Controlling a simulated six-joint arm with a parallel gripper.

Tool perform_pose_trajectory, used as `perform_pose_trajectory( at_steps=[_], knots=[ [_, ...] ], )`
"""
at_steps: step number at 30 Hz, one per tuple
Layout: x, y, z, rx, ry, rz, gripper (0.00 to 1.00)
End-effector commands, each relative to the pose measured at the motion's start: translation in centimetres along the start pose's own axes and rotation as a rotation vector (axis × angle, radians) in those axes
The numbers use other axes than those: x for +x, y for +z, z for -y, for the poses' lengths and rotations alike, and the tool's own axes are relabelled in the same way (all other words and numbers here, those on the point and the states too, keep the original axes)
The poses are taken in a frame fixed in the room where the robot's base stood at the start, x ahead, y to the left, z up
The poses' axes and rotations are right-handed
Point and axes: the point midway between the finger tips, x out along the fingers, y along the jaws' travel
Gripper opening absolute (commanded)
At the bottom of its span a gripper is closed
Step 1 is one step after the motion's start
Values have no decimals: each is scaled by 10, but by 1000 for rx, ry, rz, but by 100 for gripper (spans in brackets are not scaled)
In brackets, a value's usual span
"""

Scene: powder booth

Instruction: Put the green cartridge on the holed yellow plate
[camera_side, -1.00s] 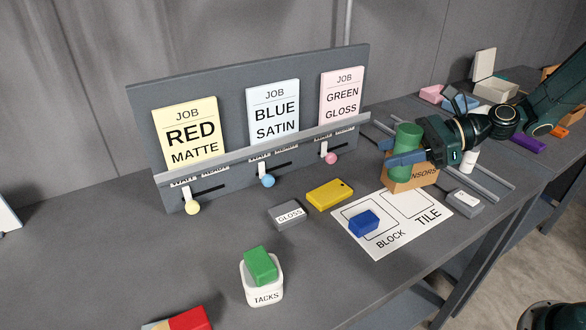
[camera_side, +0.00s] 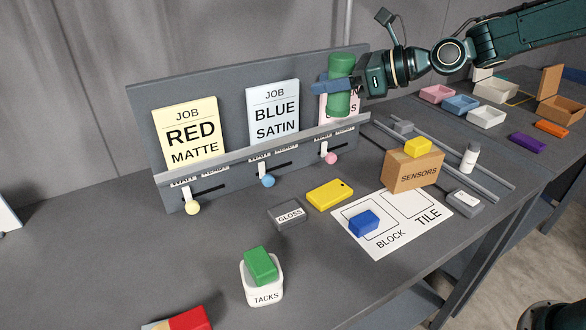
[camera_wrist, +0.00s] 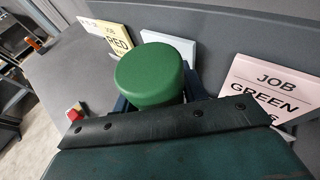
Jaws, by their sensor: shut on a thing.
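The green cartridge (camera_side: 341,72) is an upright cylinder held in the air in front of the pink job card. My gripper (camera_side: 335,87) is shut around its middle. In the wrist view the cartridge's round top (camera_wrist: 150,72) shows between the fingers, which are mostly hidden. The holed yellow plate (camera_side: 328,195) lies flat on the table, with a small dark hole near its right end. It is below the cartridge in the side view and nothing lies on it.
Near the plate are a grey GLOSS block (camera_side: 287,214), a blue block (camera_side: 364,222) on the white sheet (camera_side: 395,238), and a SENSORS box (camera_side: 413,174) with a yellow block (camera_side: 418,147) on top. The job board (camera_side: 225,85) stands behind. The front-left tabletop is mostly clear.

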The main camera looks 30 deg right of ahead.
Motion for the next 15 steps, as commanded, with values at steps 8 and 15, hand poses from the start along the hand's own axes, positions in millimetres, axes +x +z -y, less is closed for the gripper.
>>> perform_pose_trajectory(
  at_steps=[8,15],
  knots=[
    [4,-12,0,2,2,-1,17],
    [18,-50,0,5,3,-4,17]
  ],
)
